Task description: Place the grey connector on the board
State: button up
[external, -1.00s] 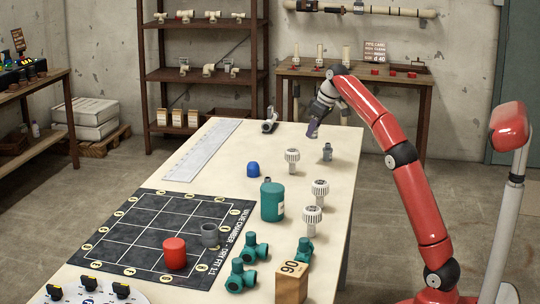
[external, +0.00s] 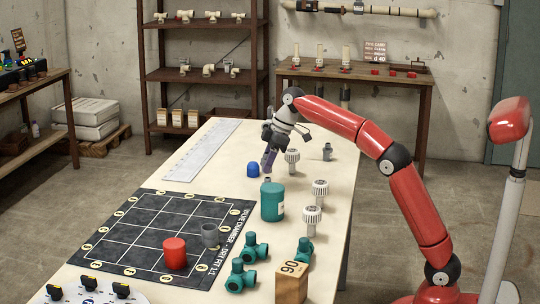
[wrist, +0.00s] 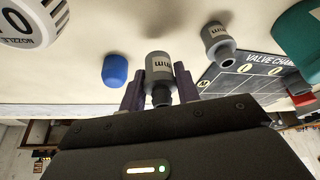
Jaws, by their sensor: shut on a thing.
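My gripper (external: 269,160) hangs over the table near the blue cap (external: 253,170). In the wrist view its purple fingers (wrist: 159,88) are shut on a grey connector (wrist: 158,66), a short cylinder with dark lettering and a narrower dark end. The held connector is hard to make out in the external view. The dark board (external: 135,225) with white grid lines lies on the nearer left part of the table; its lettered edge also shows in the wrist view (wrist: 240,80). My gripper is beyond the board, not over it.
Another grey piece (wrist: 215,42) stands near the gripper, towards the teal container (external: 272,202). White-topped nozzles (external: 320,188) stand at the right. The board's far-left cells are empty.

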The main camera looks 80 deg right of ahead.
jog(key=shift+f+b, duration=0.55)
jog(key=shift+f, duration=1.5)
jog(key=shift+f, duration=0.1)
jog(key=o, duration=1)
jog(key=shift+c, duration=0.2)
jog(key=shift+r, duration=0.2)
jog(key=p+v, duration=0.2)
jog(key=v, duration=0.9)
jog(key=shift+s+r, duration=0.25)
jog(key=shift+r, duration=0.1)
jog(key=shift+c, duration=1.2)
